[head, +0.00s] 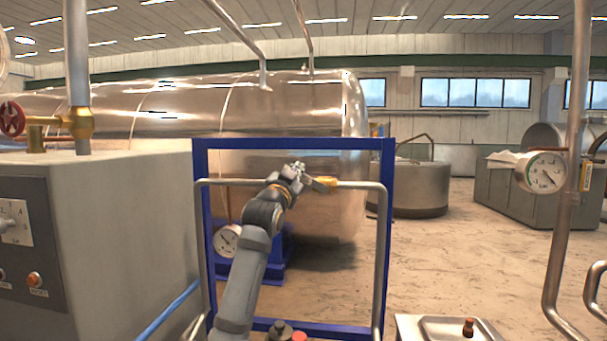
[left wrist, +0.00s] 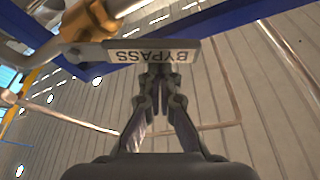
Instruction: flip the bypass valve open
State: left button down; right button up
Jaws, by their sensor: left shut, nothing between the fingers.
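The bypass valve has a brass body (head: 328,182) on the grey pipe in front of the blue frame. In the left wrist view the brass body (left wrist: 88,22) is at the upper left. Its flat grey lever (left wrist: 198,52) extends to the right and carries a white BYPASS label, upside down here. In the head view the lever (head: 318,186) shows small beside my gripper. My left gripper (head: 298,167) is shut and empty, just left of the brass body. In the left wrist view its fingertips (left wrist: 160,72) meet at the lever's edge; I cannot tell whether they touch it. My right gripper is not in view.
A blue frame (head: 388,230) surrounds the grey pipe (head: 358,184). A large steel tank (head: 300,110) lies behind. A grey control cabinet (head: 120,225) stands at left. A gauge (head: 543,172) sits on a vertical pipe at right. Open floor (head: 460,260) shows right of the frame.

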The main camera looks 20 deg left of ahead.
pick_arm(q)
jog(key=f+n+b, duration=0.1)
jog(key=a+f+n+y+b, duration=0.1)
jog(key=n, duration=0.1)
jog(key=f+n+y+b, duration=0.1)
jog(key=n, duration=0.1)
jog(key=shift+s+a+f, duration=0.15)
jog(key=shift+a+f, duration=0.15)
jog(key=shift+f, duration=0.05)
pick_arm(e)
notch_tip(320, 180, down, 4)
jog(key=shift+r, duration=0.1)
pick_arm(q)
jog(key=shift+f, duration=0.15)
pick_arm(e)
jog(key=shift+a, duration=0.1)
pick_arm(q)
notch_tip(320, 180, up, 5)
jog(key=p, duration=0.5)
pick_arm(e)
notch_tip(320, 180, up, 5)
pick_arm(q)
jog(key=b+v, duration=0.5)
jog(key=v, duration=0.5)
jog(key=shift+d+f, duration=0.3)
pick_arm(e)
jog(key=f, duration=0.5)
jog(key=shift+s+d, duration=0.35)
